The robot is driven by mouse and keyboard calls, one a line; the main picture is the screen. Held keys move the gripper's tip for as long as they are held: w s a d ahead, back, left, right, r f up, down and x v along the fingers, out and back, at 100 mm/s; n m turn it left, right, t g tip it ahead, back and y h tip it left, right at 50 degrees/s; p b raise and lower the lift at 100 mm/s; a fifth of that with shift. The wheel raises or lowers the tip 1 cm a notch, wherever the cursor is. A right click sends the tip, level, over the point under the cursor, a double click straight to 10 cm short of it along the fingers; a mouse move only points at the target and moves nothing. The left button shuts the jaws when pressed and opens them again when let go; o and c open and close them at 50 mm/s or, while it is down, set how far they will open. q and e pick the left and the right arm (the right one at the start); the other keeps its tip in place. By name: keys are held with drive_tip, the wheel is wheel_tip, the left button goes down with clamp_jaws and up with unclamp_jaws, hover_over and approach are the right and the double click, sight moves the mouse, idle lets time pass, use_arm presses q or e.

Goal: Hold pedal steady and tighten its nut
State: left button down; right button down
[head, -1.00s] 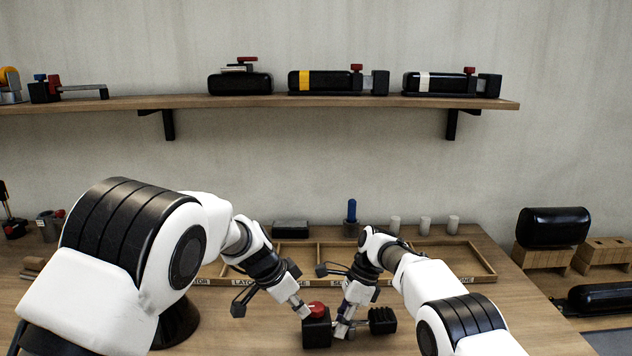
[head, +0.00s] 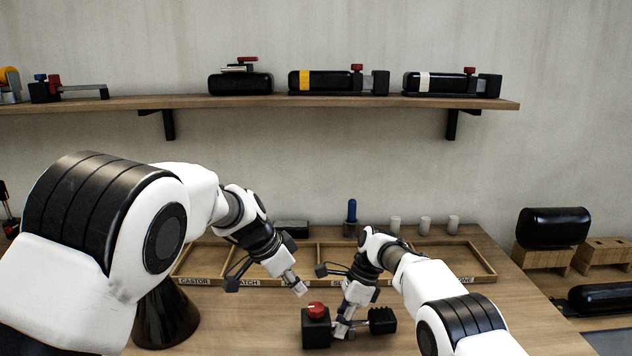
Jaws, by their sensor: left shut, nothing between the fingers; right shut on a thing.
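The pedal (head: 382,321) lies on the workbench, with a ribbed black pad at the right, a bar, and a black block at the left. A red nut (head: 316,309) sits on top of the black block. My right gripper (head: 344,331) is shut on the pedal's bar between block and pad, and its fingers partly hide the bar. My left gripper (head: 300,291) is shut and empty, above and a little left of the red nut, apart from it.
A wooden tray with labelled compartments (head: 470,280) lies behind the grippers. A blue-handled tool (head: 351,212) and several pale cylinders (head: 425,225) stand behind it. A shelf (head: 250,101) holds black parts above. The bench front right of the pedal is clear.

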drive_tip(key=c, duration=1.1)
unclamp_jaws()
